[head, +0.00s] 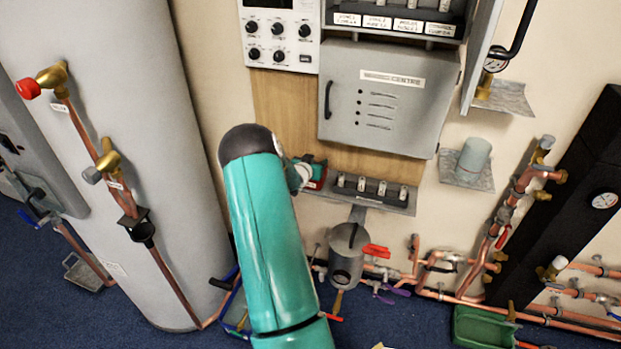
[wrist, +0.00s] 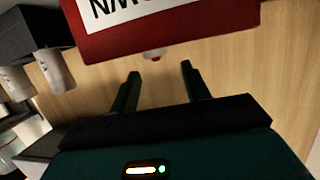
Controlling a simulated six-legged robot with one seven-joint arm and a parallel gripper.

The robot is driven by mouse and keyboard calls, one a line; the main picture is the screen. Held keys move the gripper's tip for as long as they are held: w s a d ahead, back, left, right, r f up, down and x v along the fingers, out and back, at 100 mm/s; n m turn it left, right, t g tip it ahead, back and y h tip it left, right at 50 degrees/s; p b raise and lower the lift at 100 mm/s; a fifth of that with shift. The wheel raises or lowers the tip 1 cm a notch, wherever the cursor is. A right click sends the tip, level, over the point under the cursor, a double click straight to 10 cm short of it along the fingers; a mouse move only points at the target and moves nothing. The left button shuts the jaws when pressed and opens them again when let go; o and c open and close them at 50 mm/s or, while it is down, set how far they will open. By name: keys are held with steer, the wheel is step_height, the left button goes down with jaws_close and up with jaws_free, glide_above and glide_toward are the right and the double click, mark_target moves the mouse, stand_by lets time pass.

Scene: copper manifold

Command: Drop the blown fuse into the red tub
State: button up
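The red tub (wrist: 105,42) fills the top of the wrist view, with a white label whose lettering is upside down. In the head view the red tub (head: 318,172) is partly hidden behind my arm. A small pale and reddish piece (wrist: 154,55) shows at the tub's lower edge in the wrist view. It may be the end of the blown fuse, but most of it is hidden. My gripper (wrist: 161,80) is open, its two dark green fingers apart with only wood panel between them, close to the tub.
Several white fuses (head: 383,188) stand on the grey shelf (head: 396,204) right of the tub; two of them (wrist: 55,70) show at the wrist view's left. A grey cabinet (head: 385,95) hangs above. A grey canister (head: 345,262) and copper pipes are below, with a green tray (head: 482,326) at lower right.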

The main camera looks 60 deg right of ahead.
steer(key=v, duration=1.3)
steer(key=shift+a+r, duration=0.15)
steer(key=shift+a, duration=0.25)
